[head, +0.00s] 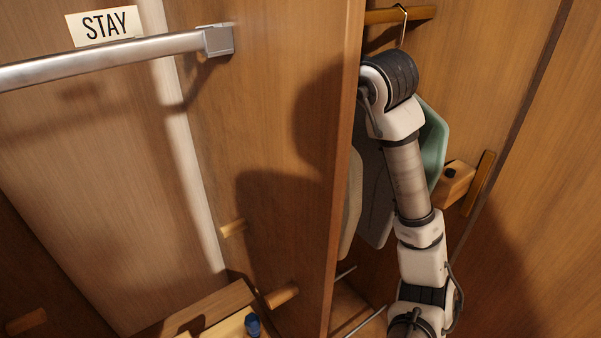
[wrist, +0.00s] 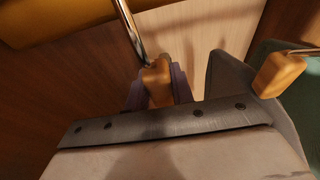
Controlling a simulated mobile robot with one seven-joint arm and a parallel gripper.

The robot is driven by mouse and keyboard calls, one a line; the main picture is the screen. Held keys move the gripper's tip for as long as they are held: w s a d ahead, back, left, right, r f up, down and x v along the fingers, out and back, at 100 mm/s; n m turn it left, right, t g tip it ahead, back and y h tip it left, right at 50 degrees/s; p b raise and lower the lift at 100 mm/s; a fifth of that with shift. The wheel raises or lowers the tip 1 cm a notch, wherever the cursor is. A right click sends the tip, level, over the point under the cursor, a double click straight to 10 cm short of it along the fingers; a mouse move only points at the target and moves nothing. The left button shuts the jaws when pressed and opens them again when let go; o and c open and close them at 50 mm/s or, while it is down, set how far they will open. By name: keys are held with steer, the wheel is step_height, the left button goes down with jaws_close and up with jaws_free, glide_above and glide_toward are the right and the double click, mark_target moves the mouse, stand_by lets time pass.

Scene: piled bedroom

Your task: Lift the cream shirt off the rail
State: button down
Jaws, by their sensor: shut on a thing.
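In the wrist view my gripper (wrist: 157,92) is shut on a small wooden hanger block (wrist: 158,76), with a fingertip on each side of it. A metal hook (wrist: 130,28) rises from the block. In the head view a hook (head: 403,30) stands at the wooden rail (head: 385,15); whether it bears on the rail I cannot tell. A cream garment (head: 350,205) shows as a narrow strip left of my arm, partly behind the panel. Its link to the held hanger is hidden. My gripper is hidden in the head view.
A grey garment (head: 374,190) and a green one (head: 434,135) hang close by. Another hanger block (wrist: 278,74) is at right in the wrist view. A tall wooden panel (head: 300,150) stands left of my arm. Beyond it are a metal bar (head: 110,60) and a "STAY" sign (head: 104,26).

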steer(key=shift+r+p, duration=0.55)
steer(key=shift+r, duration=0.45)
steer(key=shift+s+d, duration=0.1)
steer(key=shift+s, duration=0.05)
steer(key=shift+s+d+b, duration=0.35)
steer(key=shift+s+d, duration=0.25)
steer(key=shift+s, duration=0.25)
steer(key=shift+s+d+b, duration=0.3)
steer(key=shift+s+d, duration=0.3)
steer(key=shift+s, duration=0.2)
steer(key=shift+s+d+b, duration=0.25)
steer(key=shift+s+d, duration=0.4)
steer(key=shift+s, duration=0.25)
steer(key=shift+s+d+b, duration=0.3)
steer(key=shift+s+d, duration=0.35)
steer(key=shift+s, duration=0.25)
steer(key=shift+s+d+b, duration=0.25)
steer(key=shift+s+d, duration=0.4)
steer(key=shift+s, duration=0.25)
